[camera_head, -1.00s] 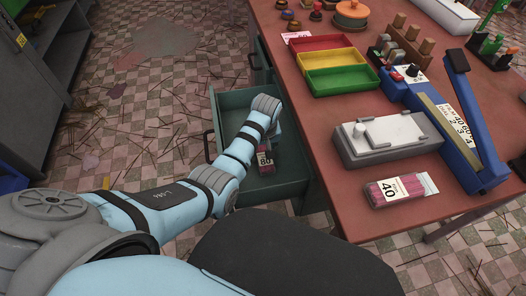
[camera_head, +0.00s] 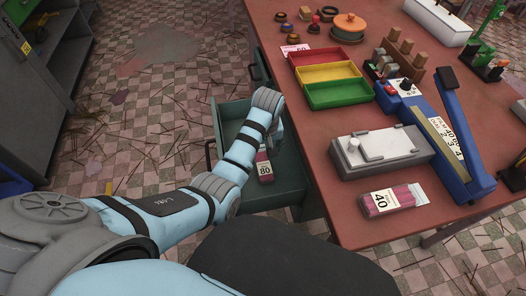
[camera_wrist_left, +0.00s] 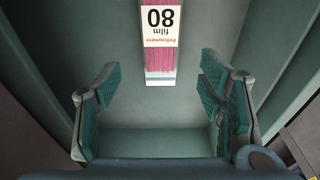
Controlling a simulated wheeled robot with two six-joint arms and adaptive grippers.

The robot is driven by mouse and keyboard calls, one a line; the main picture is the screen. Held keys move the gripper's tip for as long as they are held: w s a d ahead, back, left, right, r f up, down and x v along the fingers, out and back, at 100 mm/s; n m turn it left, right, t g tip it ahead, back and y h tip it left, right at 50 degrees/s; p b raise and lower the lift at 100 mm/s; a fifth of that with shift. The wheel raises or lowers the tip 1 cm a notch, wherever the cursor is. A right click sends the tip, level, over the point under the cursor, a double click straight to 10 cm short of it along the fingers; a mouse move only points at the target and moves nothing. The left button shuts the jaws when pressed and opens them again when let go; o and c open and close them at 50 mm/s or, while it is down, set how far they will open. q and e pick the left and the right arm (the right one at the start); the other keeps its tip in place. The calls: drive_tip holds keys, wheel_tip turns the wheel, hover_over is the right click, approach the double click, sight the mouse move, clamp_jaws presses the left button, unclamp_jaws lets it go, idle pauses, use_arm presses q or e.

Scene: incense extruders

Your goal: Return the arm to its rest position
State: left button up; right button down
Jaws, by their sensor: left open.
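My left arm comes in from the left in the head view and reaches over an open green drawer (camera_head: 290,187). My left gripper shows in the left wrist view (camera_wrist_left: 160,90), its two teal-padded fingers spread wide with nothing between them. In the head view its fingertips are mostly hidden behind my wrist. My right gripper is not in view.
A red-brown table (camera_head: 300,130) stands right of the drawer. On it are a "40" packet (camera_head: 392,199), a grey device (camera_head: 382,151), a blue lever press (camera_head: 455,150) and red, yellow and green trays (camera_head: 340,93). The drawer walls stand close around my gripper.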

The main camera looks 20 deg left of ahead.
use_arm(q)
drive_tip(key=r, duration=0.3)
drive_tip(key=r+p, duration=0.1)
drive_tip(key=shift+s+d+r, duration=0.2)
drive_tip(key=shift+s+d, duration=0.05)
drive_tip(key=shift+s, duration=0.05)
